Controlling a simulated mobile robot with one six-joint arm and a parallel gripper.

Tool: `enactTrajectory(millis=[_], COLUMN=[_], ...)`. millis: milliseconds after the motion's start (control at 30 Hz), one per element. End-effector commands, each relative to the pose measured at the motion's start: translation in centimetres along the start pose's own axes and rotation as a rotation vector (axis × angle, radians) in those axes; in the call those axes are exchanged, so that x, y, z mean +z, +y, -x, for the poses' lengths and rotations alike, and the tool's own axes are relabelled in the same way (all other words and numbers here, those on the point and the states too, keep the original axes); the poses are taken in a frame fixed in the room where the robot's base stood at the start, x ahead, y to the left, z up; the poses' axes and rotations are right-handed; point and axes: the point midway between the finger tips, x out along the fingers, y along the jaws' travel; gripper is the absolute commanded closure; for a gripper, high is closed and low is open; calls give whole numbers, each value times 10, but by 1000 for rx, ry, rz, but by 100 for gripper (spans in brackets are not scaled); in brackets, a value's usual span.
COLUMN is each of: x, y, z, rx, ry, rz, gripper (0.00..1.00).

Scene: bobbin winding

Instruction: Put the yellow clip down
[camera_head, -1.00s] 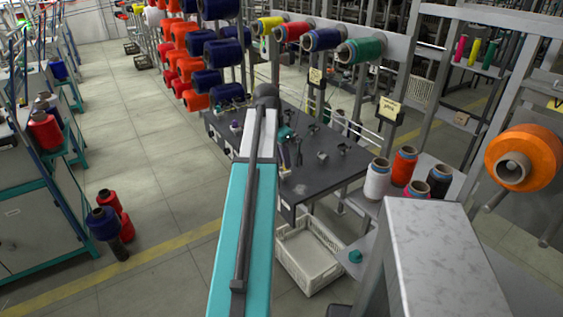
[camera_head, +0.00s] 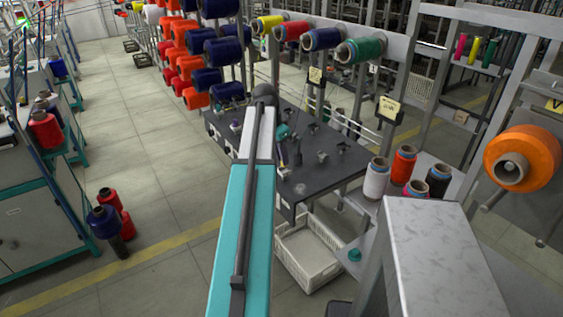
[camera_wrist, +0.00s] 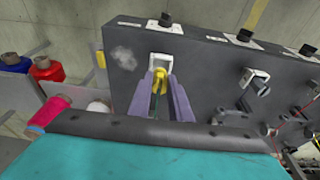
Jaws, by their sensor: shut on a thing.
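The yellow clip (camera_wrist: 159,80) shows in the wrist view between the two purple fingers of my gripper (camera_wrist: 161,76). My gripper is shut on it. A white bracket (camera_wrist: 168,64) on the dark table top (camera_wrist: 205,85) lies just beyond the fingertips. The clip appears close to this bracket, but I cannot tell whether it touches it or the table. The fingers hide part of the clip. In the head view my arm reaches over the dark table (camera_head: 325,178).
More brackets, one of them white (camera_wrist: 253,80), stand along the table. A white crate (camera_head: 309,262) is on the floor at its near end. Yarn cones, such as a white one (camera_head: 376,180), stand on a shelf to the right. Floor at left is mostly clear.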

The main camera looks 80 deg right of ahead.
Motion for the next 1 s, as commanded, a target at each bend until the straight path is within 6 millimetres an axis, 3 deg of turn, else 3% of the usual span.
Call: enactTrajectory(millis=[300, 1000], x=[7, 9], y=[1, 1], z=[-24, -33], rx=[0, 0], ry=[0, -1], rz=[0, 0], gripper=[100, 100])
